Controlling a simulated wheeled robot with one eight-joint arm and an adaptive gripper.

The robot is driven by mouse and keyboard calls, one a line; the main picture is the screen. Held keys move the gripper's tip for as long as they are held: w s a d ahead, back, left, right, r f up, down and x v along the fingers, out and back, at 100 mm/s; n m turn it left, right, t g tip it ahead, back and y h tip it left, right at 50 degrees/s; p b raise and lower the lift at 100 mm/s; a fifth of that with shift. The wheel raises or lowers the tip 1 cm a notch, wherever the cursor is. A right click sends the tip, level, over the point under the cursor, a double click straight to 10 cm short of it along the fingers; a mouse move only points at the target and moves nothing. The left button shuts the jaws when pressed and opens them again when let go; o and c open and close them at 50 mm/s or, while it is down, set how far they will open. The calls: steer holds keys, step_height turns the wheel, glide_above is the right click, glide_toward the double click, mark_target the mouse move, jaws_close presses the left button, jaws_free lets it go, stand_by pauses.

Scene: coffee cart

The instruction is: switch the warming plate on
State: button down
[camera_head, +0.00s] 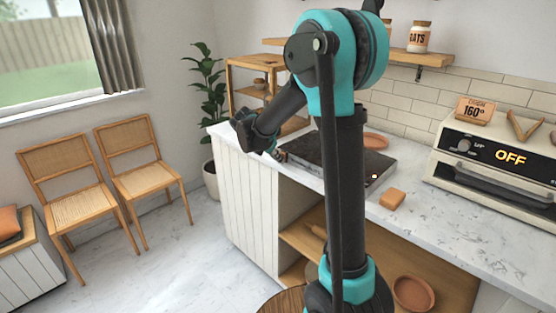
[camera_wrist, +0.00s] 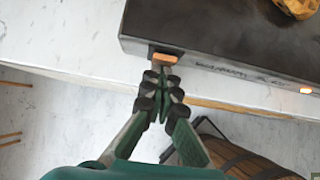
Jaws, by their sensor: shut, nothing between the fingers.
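The warming plate (camera_head: 372,164) is a dark flat slab on the white counter, partly hidden behind my arm in the head view. In the wrist view the warming plate (camera_wrist: 215,35) fills the upper right, with unclear lettering on its front edge. A small orange-brown tab (camera_wrist: 163,57), seemingly its switch, sits on that edge near its left corner. A small orange light (camera_wrist: 306,90) glows farther right on the edge. My gripper (camera_wrist: 163,76) is shut and empty, its tips just in front of the tab; whether they touch it, I cannot tell.
An oven (camera_head: 495,165) with a display reading OFF stands on the counter at right. An orange-brown block (camera_head: 392,199) lies on the counter near the plate. The counter edge (camera_wrist: 90,84) runs below the gripper. Two chairs (camera_head: 139,160) stand at left.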

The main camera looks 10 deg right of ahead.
steer(key=shift+r, duration=0.15)
steer(key=shift+r, duration=0.65)
steer(key=shift+d, duration=0.1)
steer(key=s+a+f+v, duration=0.1)
steer(key=a+v, duration=0.1)
steer(key=v, duration=1.1)
steer(key=shift+s+f, duration=0.2)
steer(key=shift+f, duration=0.2)
steer(key=shift+f, duration=0.1)
